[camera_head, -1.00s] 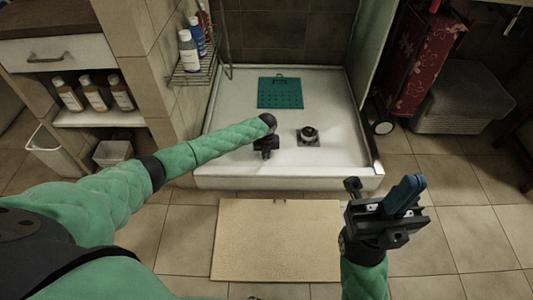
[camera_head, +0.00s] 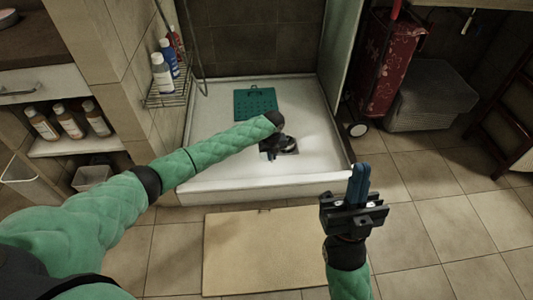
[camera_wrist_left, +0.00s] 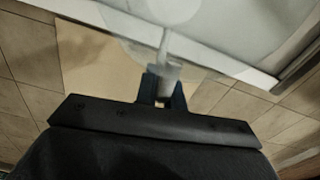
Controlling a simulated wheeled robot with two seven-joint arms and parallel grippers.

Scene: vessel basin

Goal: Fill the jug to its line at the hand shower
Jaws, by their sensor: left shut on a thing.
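My left gripper (camera_head: 268,155) is over the white shower tray (camera_head: 225,172), partly hidden behind its own wrist in the head view. In the left wrist view, its blue fingers (camera_wrist_left: 162,90) are closed on a pale, see-through piece. This looks like the handle of the clear jug (camera_wrist_left: 165,42), whose faint round outline spreads above the fingers. The jug's line and any water in it cannot be made out. The hand shower's head is not seen; a thin hose (camera_head: 203,75) hangs by the wall. My right gripper (camera_head: 360,185) is upright and empty, its blue fingers together, in front of the tray.
A teal perforated mat (camera_head: 254,103) lies at the back of the tray. A wire rack (camera_head: 168,92) holds bottles at left. A beige mat (camera_head: 260,250) covers the front floor. A red trolley (camera_head: 380,65) stands at right.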

